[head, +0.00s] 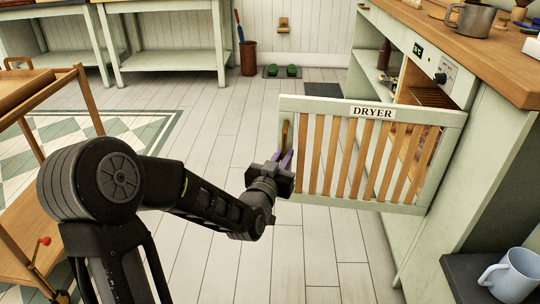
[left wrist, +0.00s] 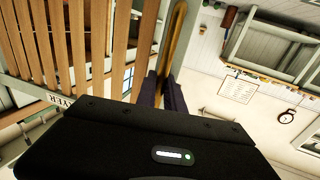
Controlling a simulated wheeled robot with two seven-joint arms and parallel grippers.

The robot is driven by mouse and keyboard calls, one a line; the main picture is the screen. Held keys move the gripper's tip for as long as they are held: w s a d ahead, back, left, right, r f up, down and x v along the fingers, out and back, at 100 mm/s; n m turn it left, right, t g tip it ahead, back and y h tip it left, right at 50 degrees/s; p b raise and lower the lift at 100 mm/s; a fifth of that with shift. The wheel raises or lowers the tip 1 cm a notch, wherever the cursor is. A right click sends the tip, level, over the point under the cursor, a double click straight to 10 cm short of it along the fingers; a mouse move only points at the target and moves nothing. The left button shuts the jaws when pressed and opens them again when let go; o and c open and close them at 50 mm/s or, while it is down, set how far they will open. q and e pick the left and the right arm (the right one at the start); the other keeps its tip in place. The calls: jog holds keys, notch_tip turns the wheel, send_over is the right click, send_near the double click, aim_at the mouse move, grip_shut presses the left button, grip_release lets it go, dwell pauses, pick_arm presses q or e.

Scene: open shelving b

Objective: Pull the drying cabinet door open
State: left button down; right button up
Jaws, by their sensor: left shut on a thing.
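The drying cabinet door (head: 372,112) is pale green with wooden slats and a "DRYER" label. It stands swung out from the cabinet (head: 460,75), whose inside shows behind it. My left gripper (head: 286,160) is at the door's free left edge, shut on the brass-coloured handle (head: 285,134). In the left wrist view the purple fingers (left wrist: 165,92) close around the handle (left wrist: 171,45), with the slats (left wrist: 75,40) beside it. My right gripper is in neither view.
A wooden cart (head: 75,95) stands at the left. A mug (head: 514,274) sits on a dark ledge at lower right. A metal pot (head: 470,20) is on the countertop (head: 490,58). Green slippers (head: 291,71) lie by the far wall. The floor (head: 310,250) before the door is clear.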

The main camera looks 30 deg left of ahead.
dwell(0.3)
pick_arm(q)
jog(key=c, duration=1.7)
grip_release()
jog(key=shift+s+d+r, duration=0.1)
jog(key=shift+s, duration=0.35)
jog(key=s, duration=0.1)
jog(key=s+p, duration=0.1)
jog(key=s, duration=0.2)
jog(key=shift+s+d, duration=0.1)
jog(key=shift+d, duration=0.25)
jog(key=shift+s+d+p, duration=0.2)
jog(key=shift+s+p, duration=1.15)
jog(key=shift+p, duration=3.05)
